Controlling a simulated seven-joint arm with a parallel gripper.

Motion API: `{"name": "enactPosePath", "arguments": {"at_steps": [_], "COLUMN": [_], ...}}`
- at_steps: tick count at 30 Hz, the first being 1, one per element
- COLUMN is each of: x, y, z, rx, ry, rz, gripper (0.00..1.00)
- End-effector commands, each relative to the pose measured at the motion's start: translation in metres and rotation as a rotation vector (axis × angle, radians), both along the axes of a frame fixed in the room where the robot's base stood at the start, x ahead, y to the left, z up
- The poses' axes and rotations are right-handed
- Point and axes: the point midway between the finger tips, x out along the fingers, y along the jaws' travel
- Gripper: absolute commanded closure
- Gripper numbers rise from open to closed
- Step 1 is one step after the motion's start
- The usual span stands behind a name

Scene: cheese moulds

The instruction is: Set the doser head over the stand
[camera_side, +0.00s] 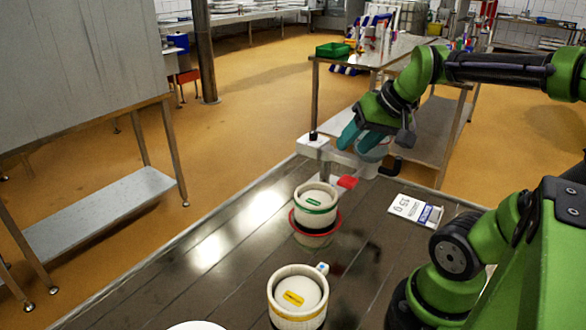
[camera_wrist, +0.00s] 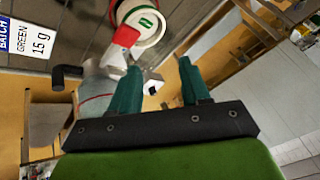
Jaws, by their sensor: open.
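The doser has a clear hopper (camera_side: 373,147) on a white arm (camera_side: 347,158), with a black crank at its right and a red tip (camera_side: 347,182). In the wrist view the hopper (camera_wrist: 92,88) and red tip (camera_wrist: 124,38) show left of my fingers. My gripper (camera_side: 358,138) is open at the doser; its teal fingers (camera_wrist: 160,68) have a white part with a dark knob beyond and between them. I cannot tell whether they touch it. A white mould with a green band (camera_side: 316,199) sits on a red-rimmed round stand (camera_side: 316,231), nearer the side camera than the red tip.
A card reading "BATCH GREEN 15 g" (camera_wrist: 22,36) lies on the dark worktop (camera_side: 240,228) right of the stand. A yellow-banded mould (camera_side: 298,303) stands near the front, with part of a white round thing (camera_side: 197,326) left of it. The worktop's left side is clear.

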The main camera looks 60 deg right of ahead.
Motion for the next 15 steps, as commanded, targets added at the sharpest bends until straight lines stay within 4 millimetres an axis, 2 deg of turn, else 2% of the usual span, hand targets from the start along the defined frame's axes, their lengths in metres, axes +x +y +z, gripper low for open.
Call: {"name": "enactPosePath", "arguments": {"at_steps": [1, 3, 6, 10, 15], "x": [-0.013, -0.037, -0.073, -0.106, -0.112], "y": [-0.045, -0.09, -0.133, -0.157, -0.155], "z": [0.006, 0.014, 0.024, 0.034, 0.043], "rx": [-0.024, -0.065, -0.12, -0.181, -0.247], "ry": [0.035, 0.084, 0.146, 0.195, 0.209], "rz": [-0.052, -0.05, 0.006, 0.144, 0.342], "gripper": [0.54, 0.54, 0.54, 0.54, 0.54]}}
